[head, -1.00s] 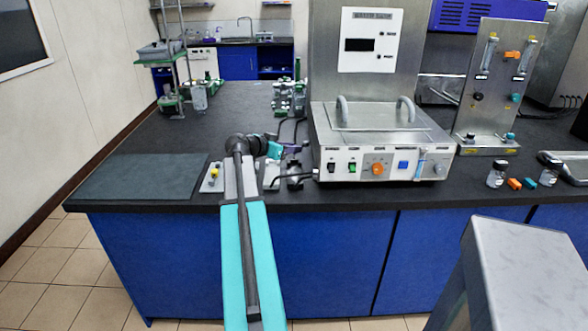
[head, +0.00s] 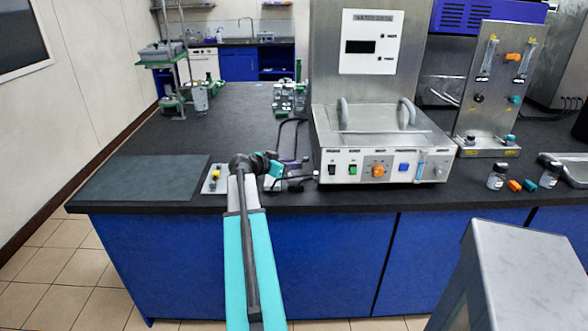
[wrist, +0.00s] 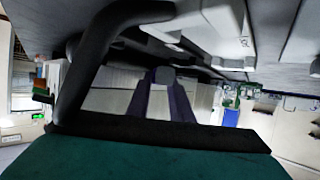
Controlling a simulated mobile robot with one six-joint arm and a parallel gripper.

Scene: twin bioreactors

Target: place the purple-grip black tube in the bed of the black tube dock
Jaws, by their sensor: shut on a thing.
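My gripper (head: 290,170), at the end of the arm with the teal wrist, is just left of the steel bioreactor base, low over the bench. It is shut on the purple-grip black tube; the purple grip (head: 303,161) shows only in part beside the jaws. In the wrist view, purple edges (wrist: 181,102) show ahead of the wrist. A thick black curved tube (wrist: 90,62) shows at the left of that view. The black tube dock (head: 294,185) seems to be the small dark shape beneath my gripper, mostly hidden. I cannot tell whether the tube touches its bed.
The bioreactor base (head: 385,165) stands close on the right, with switches on its front. A dark mat (head: 140,182) lies farther left. Green-and-grey fittings (head: 290,98) stand behind.

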